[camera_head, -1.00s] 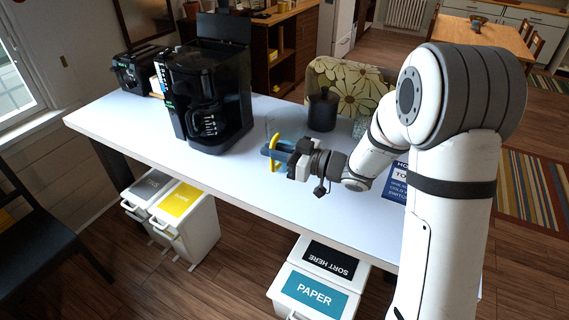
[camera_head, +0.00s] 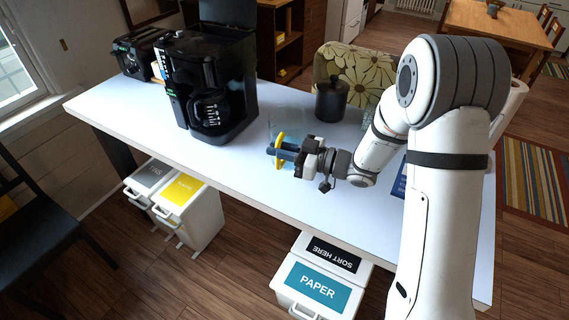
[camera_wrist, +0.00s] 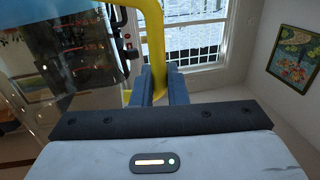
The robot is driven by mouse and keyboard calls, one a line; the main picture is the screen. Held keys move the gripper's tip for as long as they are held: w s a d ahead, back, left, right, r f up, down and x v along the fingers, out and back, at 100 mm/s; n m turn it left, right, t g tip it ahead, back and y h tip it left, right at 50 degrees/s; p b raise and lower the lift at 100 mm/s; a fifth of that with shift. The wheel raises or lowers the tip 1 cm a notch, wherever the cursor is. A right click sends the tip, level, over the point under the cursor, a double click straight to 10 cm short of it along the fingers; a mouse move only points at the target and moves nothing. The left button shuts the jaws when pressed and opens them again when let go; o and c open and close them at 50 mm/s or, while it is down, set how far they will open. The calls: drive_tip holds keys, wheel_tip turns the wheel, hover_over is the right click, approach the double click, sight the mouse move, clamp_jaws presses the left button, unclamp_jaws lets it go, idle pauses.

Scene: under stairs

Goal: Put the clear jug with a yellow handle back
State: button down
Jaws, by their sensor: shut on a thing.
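The clear jug (camera_head: 288,126) is faint against the white table in the head view, beyond my gripper. Its yellow handle (camera_head: 278,150) stands out. My gripper (camera_head: 282,154) is shut on the handle, over the middle of the table. In the wrist view the two blue-grey fingers (camera_wrist: 160,88) close on the yellow handle (camera_wrist: 153,42). The clear jug body (camera_wrist: 70,65) fills the left of that view. I cannot tell whether the jug's base touches the table.
A black coffee maker (camera_head: 222,65) with a pot stands left of the jug on the white table (camera_head: 235,168). A toaster (camera_head: 138,52) is behind it. A dark lidded canister (camera_head: 331,100) stands close behind the jug. Bins (camera_head: 188,212) are below the front edge.

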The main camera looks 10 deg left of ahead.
sight(280, 165)
drive_tip(key=shift+f, duration=2.25)
drive_tip(key=c, duration=1.5)
unclamp_jaws()
drive_tip(key=shift+s, duration=0.1)
drive_tip(key=shift+o, duration=0.2)
drive_tip(key=shift+f, duration=0.25)
